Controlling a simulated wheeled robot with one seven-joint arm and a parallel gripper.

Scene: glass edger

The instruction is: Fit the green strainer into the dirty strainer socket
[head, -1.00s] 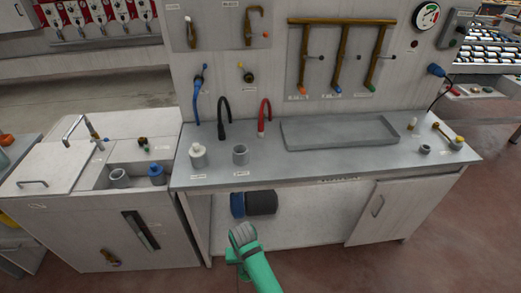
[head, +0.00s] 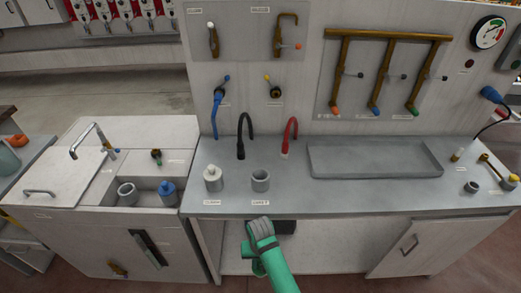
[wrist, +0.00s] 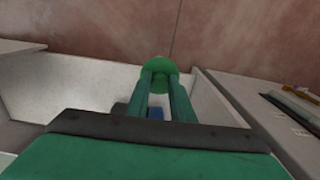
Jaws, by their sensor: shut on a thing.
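My gripper (wrist: 160,92) is shut on the green strainer (wrist: 158,68), whose round green top shows between the fingertips in the wrist view. In the head view my gripper (head: 258,232) is in front of the counter's front edge, below and apart from the two sockets; the strainer is hidden there. A grey, open-topped cup-shaped socket (head: 260,181) stands on the counter above my gripper, with a small label in front that is hard to read. To its left stands a similar socket with a white piece (head: 213,179) in it, also labelled.
Black (head: 245,135) and red (head: 290,137) curved spouts stand behind the sockets. A shallow grey tray (head: 375,172) is to the right. A sink at left holds a blue-topped container (head: 168,193) and a grey cup (head: 127,194). A dark cylinder (head: 286,228) is under the counter.

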